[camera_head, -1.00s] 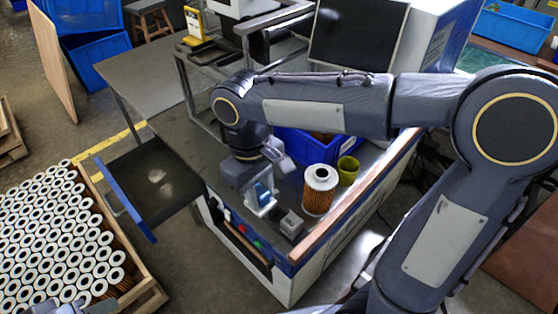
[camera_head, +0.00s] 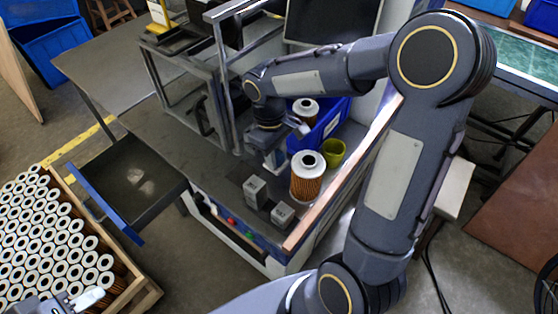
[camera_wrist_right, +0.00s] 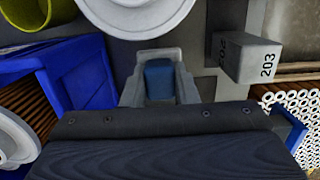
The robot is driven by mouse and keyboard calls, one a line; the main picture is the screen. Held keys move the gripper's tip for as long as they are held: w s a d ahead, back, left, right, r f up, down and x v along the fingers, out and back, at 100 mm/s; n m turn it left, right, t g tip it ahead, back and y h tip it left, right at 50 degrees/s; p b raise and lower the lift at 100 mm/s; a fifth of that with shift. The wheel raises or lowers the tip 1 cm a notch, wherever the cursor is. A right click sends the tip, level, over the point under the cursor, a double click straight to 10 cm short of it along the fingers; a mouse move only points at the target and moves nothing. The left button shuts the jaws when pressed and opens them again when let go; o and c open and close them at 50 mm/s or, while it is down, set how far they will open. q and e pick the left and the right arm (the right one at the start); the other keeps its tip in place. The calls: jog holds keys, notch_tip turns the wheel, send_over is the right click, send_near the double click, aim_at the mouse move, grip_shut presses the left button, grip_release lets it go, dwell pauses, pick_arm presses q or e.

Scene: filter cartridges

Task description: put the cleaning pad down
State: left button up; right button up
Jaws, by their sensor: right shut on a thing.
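The cleaning pad is the small blue block (camera_wrist_right: 159,82) between the pale fingers of my right gripper (camera_wrist_right: 160,68) in the right wrist view. That gripper is shut on it. In the head view my right gripper (camera_head: 274,160) is over the bench, behind the grey blocks and left of the standing filter cartridge (camera_head: 308,177); the pad is not clearly seen there. Whether the pad touches the bench, I cannot tell. My left gripper (camera_head: 78,301) is at the bottom left edge, partly cut off, by the crate of cartridges; its jaws are unclear.
Two grey blocks (camera_head: 255,191) (camera_head: 282,215) stand at the bench front; one reads 203 in the wrist view (camera_wrist_right: 250,58). A yellow-green cup (camera_head: 334,152) and a blue bin (camera_head: 329,122) holding a cartridge stand behind. An open drawer (camera_head: 128,180) juts out left.

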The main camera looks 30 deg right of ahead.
aim_at(279, 163)
jog(key=shift+w+d+f, duration=0.1)
jog(key=shift+d+f, duration=0.1)
jog(key=shift+f, duration=0.05)
jog(key=f, duration=0.3)
jog(key=shift+w+d+f, duration=0.1)
jog(key=shift+d+f, duration=0.05)
jog(key=shift+d, duration=0.15)
jog(key=shift+f, duration=0.3)
